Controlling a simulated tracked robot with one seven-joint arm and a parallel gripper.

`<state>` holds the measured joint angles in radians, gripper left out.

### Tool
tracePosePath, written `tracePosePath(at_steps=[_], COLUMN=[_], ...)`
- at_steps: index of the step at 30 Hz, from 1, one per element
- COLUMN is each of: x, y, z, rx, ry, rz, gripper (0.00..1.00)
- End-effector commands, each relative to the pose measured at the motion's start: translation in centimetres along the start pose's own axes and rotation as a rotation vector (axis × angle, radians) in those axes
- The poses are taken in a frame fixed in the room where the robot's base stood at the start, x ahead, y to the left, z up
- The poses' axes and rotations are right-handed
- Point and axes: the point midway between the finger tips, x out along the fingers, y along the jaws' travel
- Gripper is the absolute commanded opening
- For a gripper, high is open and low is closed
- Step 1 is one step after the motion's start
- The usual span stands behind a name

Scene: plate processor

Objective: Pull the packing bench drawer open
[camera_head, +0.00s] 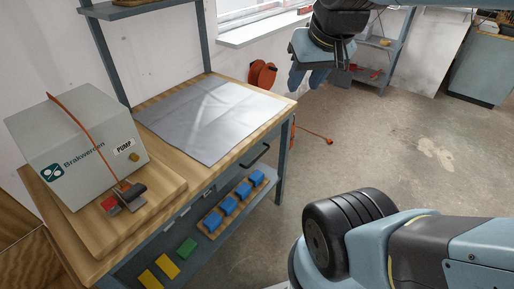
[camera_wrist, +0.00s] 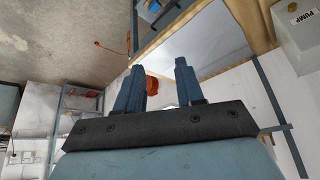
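The packing bench (camera_head: 88,228) has a wooden top and a blue-grey frame, and fills the left of the head view. A dark bar handle (camera_head: 256,156) is on its front, just below the top near the right end; the drawer front around it is seen only at a steep angle and appears closed. My gripper (camera_head: 306,80) is up beyond the bench's right end, apart from the handle, with fingers pointing down. In the wrist view my gripper (camera_wrist: 160,66) has its two blue fingers spread with nothing between them. The bench top's edge (camera_wrist: 152,46) shows behind them.
A grey pump box (camera_head: 80,140) and a grey sheet (camera_head: 210,118) are on the bench top. Blue, green and yellow blocks lie on the lower shelf (camera_head: 218,240). An orange reel (camera_head: 262,75) is behind the bench, its cable on the floor. Floor (camera_head: 385,150) right of the bench is clear.

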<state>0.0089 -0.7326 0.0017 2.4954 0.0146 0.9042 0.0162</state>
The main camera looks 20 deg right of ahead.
Motion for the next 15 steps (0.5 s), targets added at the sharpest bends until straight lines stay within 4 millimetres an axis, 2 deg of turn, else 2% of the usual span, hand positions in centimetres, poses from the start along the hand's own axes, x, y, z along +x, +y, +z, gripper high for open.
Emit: tracePosePath(at_steps=[5,15], x=[2.3,8.7], y=[0.3,0.3], z=[-0.9,-2.9], rx=[0.153,0.613], ry=[-0.099,-0.356], rz=[-0.024,-0.069], gripper=[0.37,0.37])
